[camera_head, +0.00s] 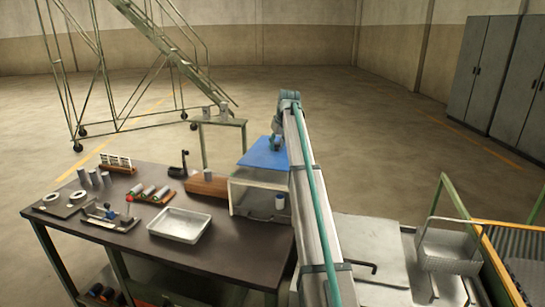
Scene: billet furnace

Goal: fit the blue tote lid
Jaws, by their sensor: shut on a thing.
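The blue lid (258,159) is a flat blue panel at the centre of the head view. My gripper (277,146) is at the lid's right part, small and dark, and is shut on the lid. The fingertips are too small to make out. My arm covers the lid's right side.
The dark workbench (140,235) holds a metal tray (180,225), a wooden block (208,185) and several cylinders and fixtures. A wire basket (448,250) is at right. Open floor lies behind the bench.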

